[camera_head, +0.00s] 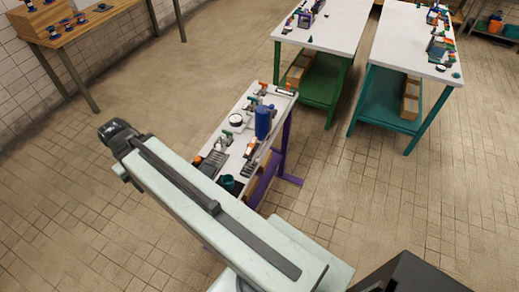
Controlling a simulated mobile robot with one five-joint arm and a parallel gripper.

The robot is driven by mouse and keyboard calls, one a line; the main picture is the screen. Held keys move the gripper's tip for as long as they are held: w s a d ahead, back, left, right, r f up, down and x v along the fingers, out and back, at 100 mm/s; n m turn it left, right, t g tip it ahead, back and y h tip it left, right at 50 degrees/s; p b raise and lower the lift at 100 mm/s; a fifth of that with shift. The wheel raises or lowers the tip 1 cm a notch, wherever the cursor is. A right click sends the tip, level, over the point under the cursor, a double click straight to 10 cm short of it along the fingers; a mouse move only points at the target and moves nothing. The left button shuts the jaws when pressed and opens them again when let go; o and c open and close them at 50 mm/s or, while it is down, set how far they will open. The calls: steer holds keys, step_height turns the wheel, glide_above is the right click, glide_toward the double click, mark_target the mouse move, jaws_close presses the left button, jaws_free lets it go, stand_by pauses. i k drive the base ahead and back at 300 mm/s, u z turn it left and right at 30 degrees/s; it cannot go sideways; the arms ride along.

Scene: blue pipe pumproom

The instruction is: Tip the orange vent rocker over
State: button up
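A narrow white-topped bench (222,166) with purple legs stands in the middle of the view. Several small orange parts sit on it: one near the back (263,86), one on a dark piece near the right edge (250,147), and one at the left edge (197,160). They are too small for me to tell which is the vent rocker or how it is tilted. My pale green arm crosses in front of the bench and hides its near side. My gripper's fingers do not show, so I cannot tell where they are relative to the rocker.
The bench also holds a blue cylinder (264,122), a white round gauge (236,119) and a teal cup (227,183). Two white tables with green (318,28) and teal (403,52) frames stand behind. A wooden table (83,28) is at upper left. Tiled floor is clear left and right.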

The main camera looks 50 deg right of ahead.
mark_target(252, 142)
steer(key=z, duration=0.1)
steer(key=k, duration=1.05)
steer(key=u, duration=0.95)
steer(key=i, duration=1.5)
steer(key=z, duration=0.05)
